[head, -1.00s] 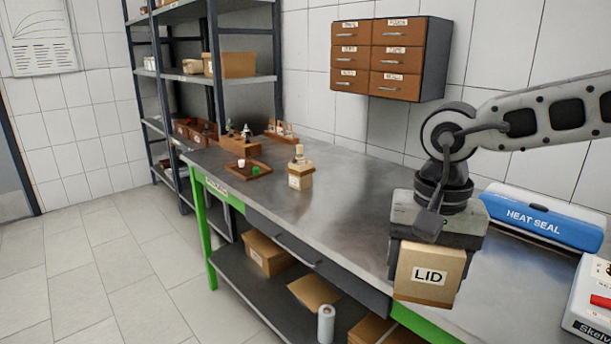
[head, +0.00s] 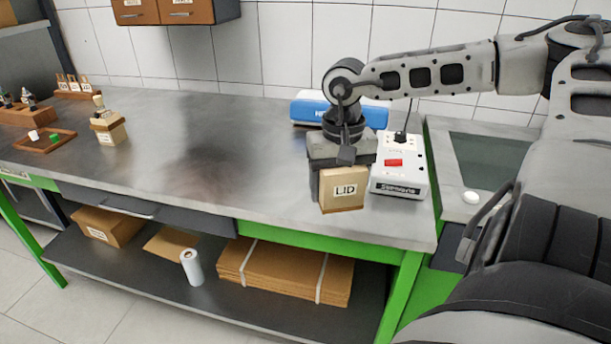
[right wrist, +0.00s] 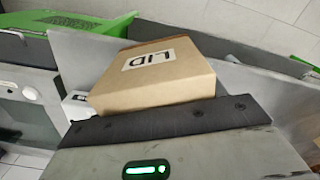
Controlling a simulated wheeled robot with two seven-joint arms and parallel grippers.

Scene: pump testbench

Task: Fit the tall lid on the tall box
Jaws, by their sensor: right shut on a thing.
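The tall lid is a tan cardboard lid (head: 342,193) with a white LID label on its side. The lid also shows in the right wrist view (right wrist: 155,82), close against the gripper's dark edge. A small tan box (head: 109,134) with a narrower piece on top stands upright on the bench at the left, well apart from the lid. I cannot tell whether it is the tall box. My left gripper is not in view.
A blue heat sealer (head: 338,111) and a white device with a red switch (head: 398,172) stand behind and beside my right gripper. A brown tray (head: 45,142) lies at the far left. The middle of the steel bench (head: 215,150) is clear. Flat cardboard (head: 285,270) lies on the lower shelf.

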